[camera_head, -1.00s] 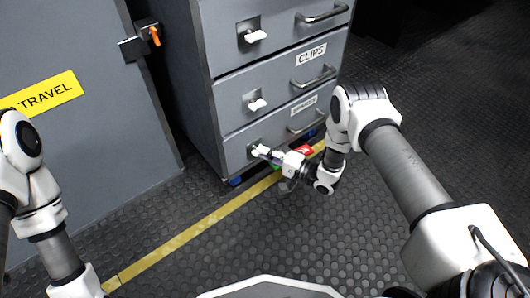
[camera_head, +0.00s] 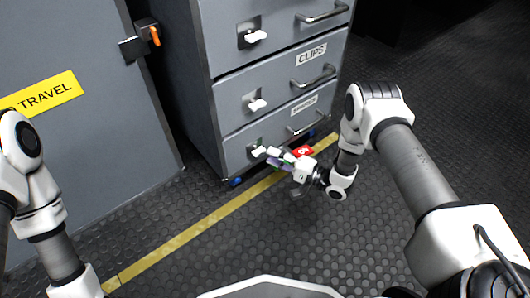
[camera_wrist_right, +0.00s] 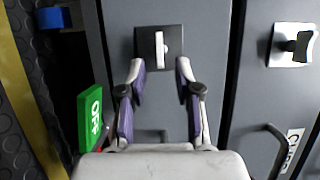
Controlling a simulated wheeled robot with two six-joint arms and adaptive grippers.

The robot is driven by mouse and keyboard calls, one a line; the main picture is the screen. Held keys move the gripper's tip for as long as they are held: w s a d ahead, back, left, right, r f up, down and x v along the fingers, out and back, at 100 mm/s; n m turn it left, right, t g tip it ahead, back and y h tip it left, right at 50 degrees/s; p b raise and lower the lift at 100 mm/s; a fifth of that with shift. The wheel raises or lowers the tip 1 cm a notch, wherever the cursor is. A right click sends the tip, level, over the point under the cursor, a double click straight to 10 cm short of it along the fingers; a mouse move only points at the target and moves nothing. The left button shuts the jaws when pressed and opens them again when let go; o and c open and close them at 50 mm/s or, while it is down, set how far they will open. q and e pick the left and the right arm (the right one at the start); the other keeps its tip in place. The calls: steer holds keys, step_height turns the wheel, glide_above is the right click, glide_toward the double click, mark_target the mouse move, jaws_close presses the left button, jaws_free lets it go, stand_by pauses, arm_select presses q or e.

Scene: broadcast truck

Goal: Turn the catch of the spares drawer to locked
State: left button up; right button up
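The bottom drawer (camera_head: 240,156) of the grey cabinet carries a small label (camera_head: 304,106), too small to read surely. Its catch (camera_head: 259,151) is a white lever on a dark plate, at the drawer's left. In the head view the lever lies roughly level. In the right wrist view the catch (camera_wrist_right: 161,48) shows ahead, its lever along the picture's vertical. My right gripper (camera_wrist_right: 160,68) is open, fingers on either side of the view, with the lever beyond the tips and apparently apart from them. The right gripper (camera_head: 275,158) also shows in the head view. My left gripper is out of view.
Above are the CLIPS drawer (camera_head: 238,102) and a top drawer, each with a similar catch. A red item (camera_head: 303,151) and a green lettered item (camera_wrist_right: 92,118) are near the cabinet's foot. A grey TRAVEL door (camera_head: 90,140) stands left. Floor on the right is clear.

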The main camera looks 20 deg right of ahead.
steer(key=v, duration=0.8)
